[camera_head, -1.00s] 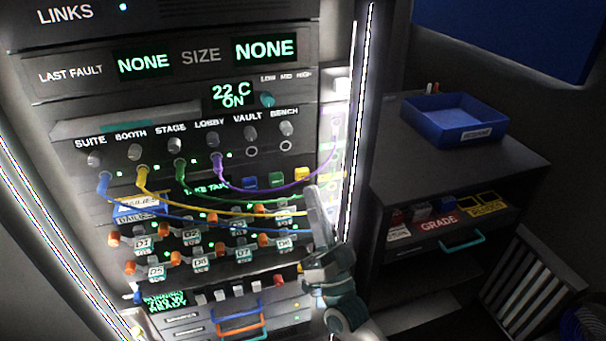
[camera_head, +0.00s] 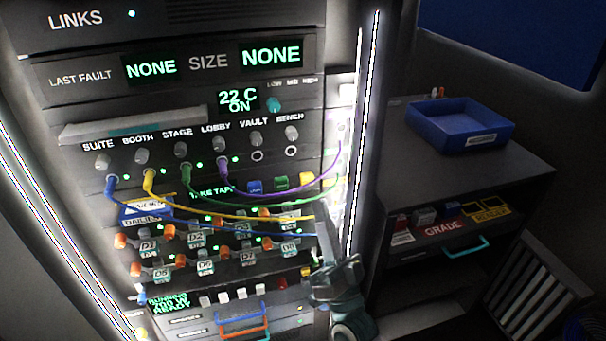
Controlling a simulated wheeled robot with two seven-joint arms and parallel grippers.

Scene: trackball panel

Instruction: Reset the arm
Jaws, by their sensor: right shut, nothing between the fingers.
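My right gripper (camera_head: 324,240) is in front of the right edge of the rack panel (camera_head: 100,38), low in the head view. Its fingers point up and are shut with nothing held. The yellow and blue cables pass close to its tip; I cannot tell whether they touch it. My left gripper is not in view.
Blue, yellow, green and purple cables run from a row of jacks (camera_head: 222,163) to the rack's right side. A grey cabinet (camera_head: 520,165) at the right carries a blue tray (camera_head: 436,139). A slatted rack (camera_head: 528,290) stands on the floor at the lower right.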

